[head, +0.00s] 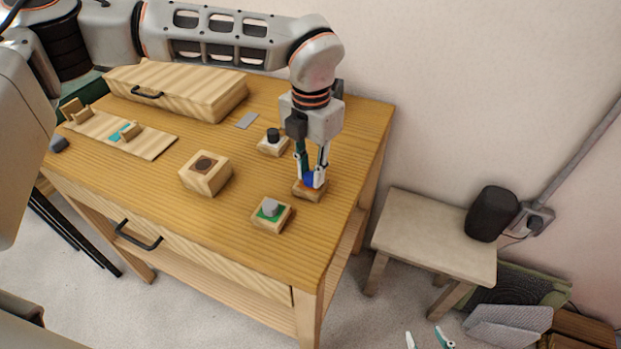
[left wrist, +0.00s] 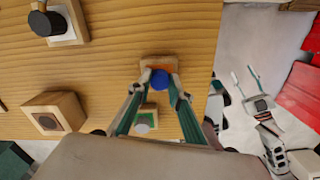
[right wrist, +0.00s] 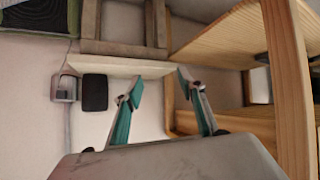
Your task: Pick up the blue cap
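The blue cap (head: 313,181) is at a small wooden block (head: 309,193) near the table's right edge. It also shows in the left wrist view (left wrist: 160,79) between my fingertips. My left gripper (head: 312,176) points down over the block, its fingers drawn in on both sides of the cap and seeming to touch it. The fingers partly hide the cap in the head view. I cannot tell whether the cap is clear of the block. My right gripper (right wrist: 158,82) is open and empty, low beside the table; its fingertips show at the bottom of the head view.
Close by stand a block with a grey cap on green (head: 270,208), a block with a black cap (head: 273,137) and a block with a brown disc (head: 204,165). A wooden box (head: 180,88) is at the back left. A stool (head: 430,230) stands right of the table.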

